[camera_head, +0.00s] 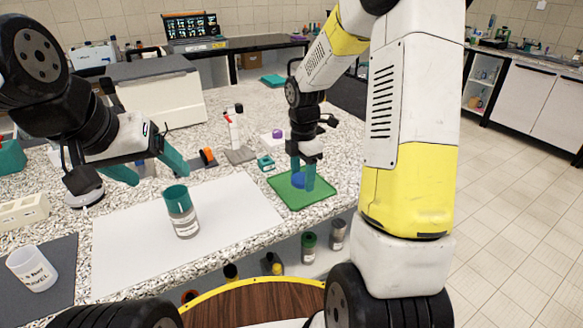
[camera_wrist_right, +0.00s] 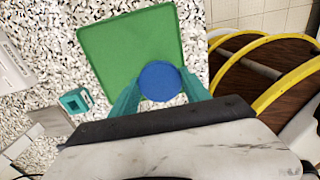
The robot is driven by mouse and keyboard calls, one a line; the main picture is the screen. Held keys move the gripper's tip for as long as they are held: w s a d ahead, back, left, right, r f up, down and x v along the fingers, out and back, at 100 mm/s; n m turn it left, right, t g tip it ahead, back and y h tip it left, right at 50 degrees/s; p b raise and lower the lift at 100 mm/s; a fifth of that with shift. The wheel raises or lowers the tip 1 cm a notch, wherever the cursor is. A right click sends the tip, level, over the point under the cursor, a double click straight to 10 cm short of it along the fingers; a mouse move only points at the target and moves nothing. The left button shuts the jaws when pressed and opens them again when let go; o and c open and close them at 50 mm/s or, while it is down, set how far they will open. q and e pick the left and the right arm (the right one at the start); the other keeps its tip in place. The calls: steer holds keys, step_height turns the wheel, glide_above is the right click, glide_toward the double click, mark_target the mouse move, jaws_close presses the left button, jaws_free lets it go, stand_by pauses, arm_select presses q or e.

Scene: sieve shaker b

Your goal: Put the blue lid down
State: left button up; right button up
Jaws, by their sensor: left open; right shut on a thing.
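The blue lid (camera_head: 299,180) is between the teal fingers of my right gripper (camera_head: 303,182), over the green tray (camera_head: 318,203). In the right wrist view the round blue lid (camera_wrist_right: 160,81) sits between both fingertips, with the green tray (camera_wrist_right: 108,50) beneath it. I cannot tell whether the lid touches the tray. My left gripper (camera_head: 148,172) is open and empty, above and to the left of a clear jar with a teal top (camera_head: 182,212). The jar stands upright on a white sheet.
The white sheet (camera_head: 120,250) covers the counter's middle. A small teal holder (camera_head: 265,163) and a purple-topped item (camera_head: 278,134) are near the tray. The counter's front edge is close to the tray.

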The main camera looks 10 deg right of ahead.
mark_target(301, 178)
steer(key=w, duration=0.4)
steer(key=shift+w+d+f, duration=0.2)
steer(key=shift+d+f, duration=0.05)
steer(key=shift+d, duration=0.05)
steer(key=shift+f, duration=1.7)
steer(key=o, duration=1.5)
steer(key=shift+f, duration=0.1)
steer(key=shift+o, duration=0.2)
